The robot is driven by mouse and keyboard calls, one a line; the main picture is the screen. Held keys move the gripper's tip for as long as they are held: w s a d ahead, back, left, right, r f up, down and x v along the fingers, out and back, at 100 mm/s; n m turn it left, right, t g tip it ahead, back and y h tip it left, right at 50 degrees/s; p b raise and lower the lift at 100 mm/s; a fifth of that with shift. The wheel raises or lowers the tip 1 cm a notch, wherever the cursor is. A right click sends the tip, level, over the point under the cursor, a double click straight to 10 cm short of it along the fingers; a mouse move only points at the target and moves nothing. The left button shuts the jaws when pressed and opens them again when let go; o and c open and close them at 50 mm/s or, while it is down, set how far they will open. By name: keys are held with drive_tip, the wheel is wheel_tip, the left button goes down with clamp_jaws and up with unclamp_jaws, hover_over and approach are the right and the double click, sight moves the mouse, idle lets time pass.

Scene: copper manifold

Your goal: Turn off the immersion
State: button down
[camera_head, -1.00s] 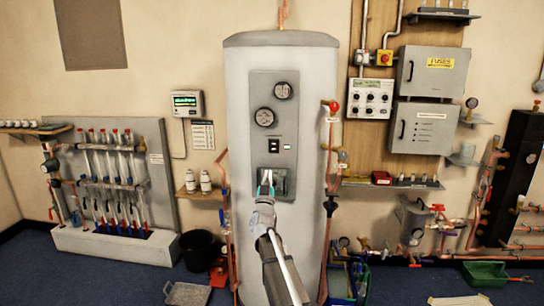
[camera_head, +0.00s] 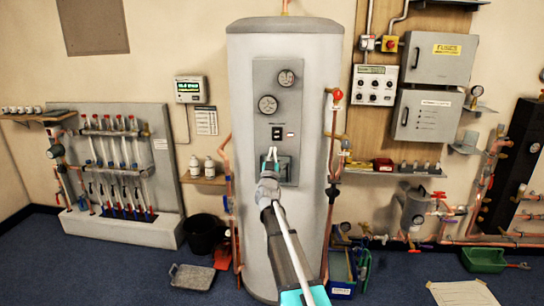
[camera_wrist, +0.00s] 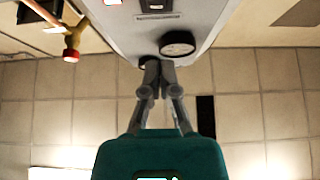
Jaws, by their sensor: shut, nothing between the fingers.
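The grey panel (camera_head: 264,95) on the front of the tall white cylinder (camera_head: 250,220) carries a small black switch (camera_head: 276,133) with a small red-marked part (camera_head: 290,134) to its right. A dark recessed box is lower on the panel, partly hidden by my gripper. My gripper (camera_head: 271,152) is shut and empty in front of the panel, its tips just below the switch in the head view. I see no contact.
A copper pipe with a red knob (camera_head: 337,94) runs along the cylinder's right side. Grey boxes (camera_head: 438,58) hang at right. A black bucket (camera_head: 203,234) stands at left.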

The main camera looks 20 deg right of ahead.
sight(276, 138)
drive_tip(key=w+d, duration=0.1)
drive_tip(key=w, duration=0.1)
drive_tip(key=w+d+r+p, duration=0.1)
drive_tip(key=w, duration=0.1)
drive_tip(key=w+d+r, duration=0.1)
drive_tip(key=w, duration=0.1)
drive_tip(key=shift+w+d, duration=0.15)
drive_tip(key=shift+d, duration=0.05)
drive_tip(key=shift+w+d, duration=0.3)
drive_tip(key=shift+w, duration=0.1)
drive_tip(key=shift+w+d+f+b, duration=0.35)
drive_tip(key=shift+w+f+b, duration=0.1)
drive_tip(key=shift+w, duration=0.15)
